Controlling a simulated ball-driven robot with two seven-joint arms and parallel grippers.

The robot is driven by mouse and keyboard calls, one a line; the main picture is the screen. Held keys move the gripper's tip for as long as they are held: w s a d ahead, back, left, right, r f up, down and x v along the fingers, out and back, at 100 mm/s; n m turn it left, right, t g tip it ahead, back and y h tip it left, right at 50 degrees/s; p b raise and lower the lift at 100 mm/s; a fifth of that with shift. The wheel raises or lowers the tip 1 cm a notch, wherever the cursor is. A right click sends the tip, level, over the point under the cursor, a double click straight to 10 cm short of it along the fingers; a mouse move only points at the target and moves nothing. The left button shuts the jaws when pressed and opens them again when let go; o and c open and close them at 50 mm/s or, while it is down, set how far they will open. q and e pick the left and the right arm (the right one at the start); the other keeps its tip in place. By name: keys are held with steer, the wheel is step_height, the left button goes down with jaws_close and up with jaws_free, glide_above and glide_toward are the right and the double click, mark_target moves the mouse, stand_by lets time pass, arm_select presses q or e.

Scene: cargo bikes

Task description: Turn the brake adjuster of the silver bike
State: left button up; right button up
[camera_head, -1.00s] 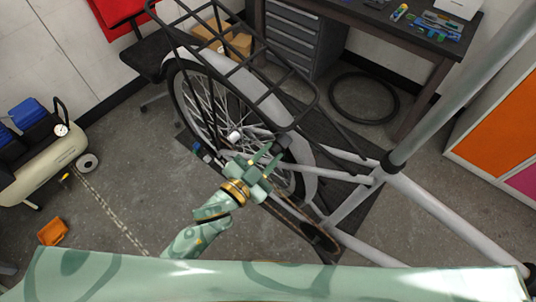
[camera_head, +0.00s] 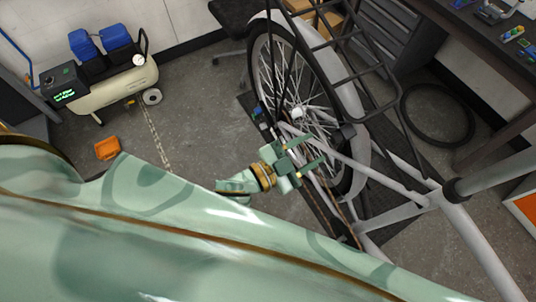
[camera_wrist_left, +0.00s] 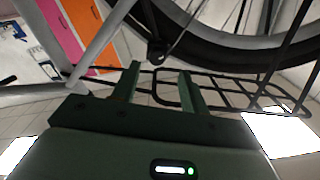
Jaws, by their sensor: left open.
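The silver bike (camera_head: 480,245) shows at the right in the head view, with its spoked rear wheel (camera_head: 262,65) and black rack (camera_head: 350,62). My left gripper (camera_head: 310,152) is open beside the rear wheel, with its fingers pointing toward the rear frame tubes. A small black fitting (camera_head: 347,131) sits by the fender just past the fingertips; I cannot tell if it is the brake adjuster. In the left wrist view nothing is between the fingers (camera_wrist_left: 160,84). My right gripper is out of view.
A loose tyre (camera_head: 405,122) lies by the grey drawer cabinet (camera_head: 385,35). A workbench (camera_head: 470,25) stands at upper right. Floor left of the wheel is clear.

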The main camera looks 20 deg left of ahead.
arm_select(q)
steer(key=b+v, duration=0.1)
steer(key=v, duration=1)
steer(key=shift+a, duration=0.2)
